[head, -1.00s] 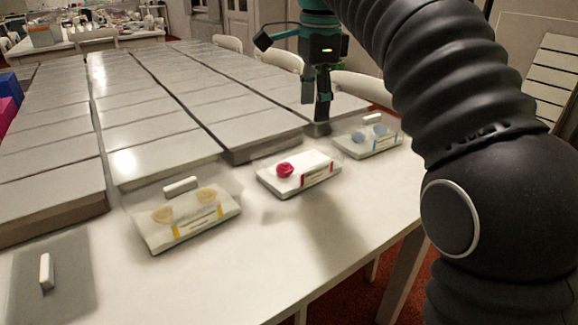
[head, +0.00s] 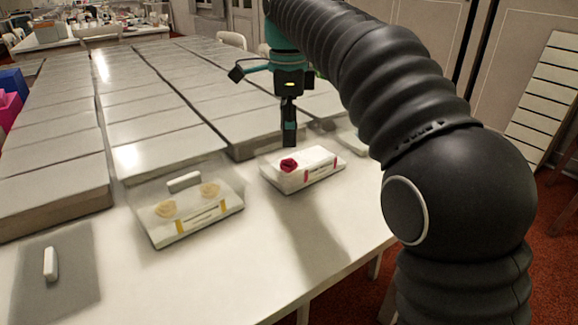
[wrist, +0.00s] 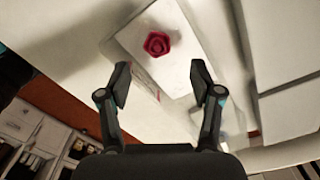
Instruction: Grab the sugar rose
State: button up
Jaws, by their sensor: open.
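The sugar rose (head: 289,165) is a small dark-red rosette at the left end of a white block with red bands (head: 318,168) on the table. In the wrist view the rose (wrist: 157,44) lies beyond my fingertips, roughly midway between their lines. My gripper (head: 290,143) points down just above the rose in the head view, apart from it. In the wrist view my gripper (wrist: 160,80) has its two fingers spread wide with nothing between them.
A clear-covered box with two yellow pieces (head: 190,212) stands to the left. A covered box with blue pieces (head: 357,140) is partly hidden behind my arm. Grey slabs (head: 150,135) fill the table behind. The white table front (head: 260,260) is free.

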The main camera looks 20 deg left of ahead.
aim_at(288, 160)
jog(key=shift+s+d+f+b, duration=0.1)
jog(key=shift+f+b, duration=0.25)
jog(key=shift+f, duration=1.4)
jog(key=shift+s+f+b, duration=0.1)
jog(key=shift+f+b, duration=0.25)
jog(key=shift+f, duration=1.35)
jog(key=c, duration=0.9)
